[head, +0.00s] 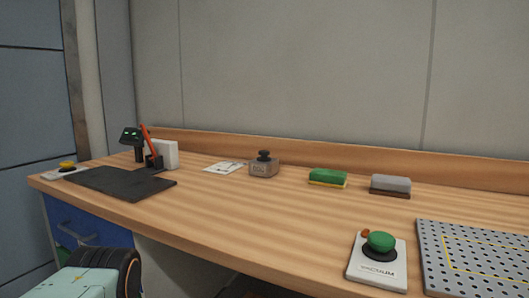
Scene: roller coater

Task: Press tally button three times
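A small grey box with a black knob on top (264,156) stands near the back middle of the wooden bench. A pale panel with digits too small to read (260,170) is on its front; it looks like the tally counter. Neither of my grippers shows in the head view, and nothing touches the box. A pale teal and black part at the bottom left edge looks like my own arm.
On the bench (220,212) stand a green button labelled vacuum (380,241), a perforated plate (480,262), a green sponge (328,177), a grey block (390,184), paper (224,167), a black mat (115,182), a lamp (131,136) and a yellow button (67,166). The middle front is clear.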

